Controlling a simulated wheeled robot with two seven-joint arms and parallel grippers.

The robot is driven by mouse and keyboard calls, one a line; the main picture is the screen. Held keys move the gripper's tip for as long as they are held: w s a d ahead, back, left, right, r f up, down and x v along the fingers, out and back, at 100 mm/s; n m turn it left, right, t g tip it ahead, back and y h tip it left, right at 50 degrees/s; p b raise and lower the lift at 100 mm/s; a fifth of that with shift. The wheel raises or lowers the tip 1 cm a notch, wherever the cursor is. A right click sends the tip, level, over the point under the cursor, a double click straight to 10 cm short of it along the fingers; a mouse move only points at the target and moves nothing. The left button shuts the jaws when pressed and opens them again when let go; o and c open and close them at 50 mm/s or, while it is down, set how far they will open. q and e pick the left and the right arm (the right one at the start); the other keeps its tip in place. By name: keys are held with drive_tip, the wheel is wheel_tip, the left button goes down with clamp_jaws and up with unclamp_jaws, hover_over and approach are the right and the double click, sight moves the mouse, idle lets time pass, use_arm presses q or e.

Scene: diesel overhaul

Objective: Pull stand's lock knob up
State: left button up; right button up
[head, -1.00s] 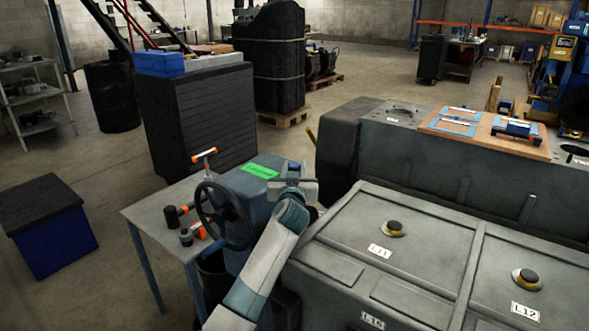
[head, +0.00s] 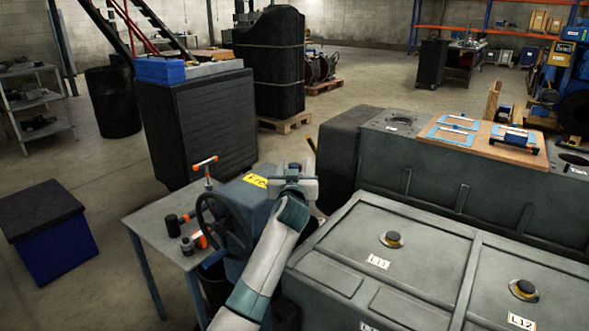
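A blue-grey stand (head: 254,200) with a dark handwheel (head: 222,221) is near the middle of the head view. A yellow label with dark marks (head: 256,181) is on its top. My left gripper (head: 297,186) is at the right end of the stand's top, beside the label. Its fingers are small and partly hidden by its own wrist, so I cannot tell whether they are open or shut. I cannot make out the lock knob; the gripper may cover it. My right gripper is not in view.
A grey table (head: 150,220) left of the stand holds an orange-handled T-tool (head: 205,163) and dark tools with orange parts. A large grey engine block (head: 350,250) is close on the right. Open floor lies to the left, around a blue bin (head: 55,245).

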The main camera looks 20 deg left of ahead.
use_arm(q)
drive_tip(key=shift+f, duration=0.15)
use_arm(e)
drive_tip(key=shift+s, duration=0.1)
use_arm(q)
drive_tip(key=b+v, duration=0.1)
drive_tip(key=v, duration=1.6)
drive_tip(key=shift+s+b, duration=0.2)
drive_tip(key=shift+b, duration=0.15)
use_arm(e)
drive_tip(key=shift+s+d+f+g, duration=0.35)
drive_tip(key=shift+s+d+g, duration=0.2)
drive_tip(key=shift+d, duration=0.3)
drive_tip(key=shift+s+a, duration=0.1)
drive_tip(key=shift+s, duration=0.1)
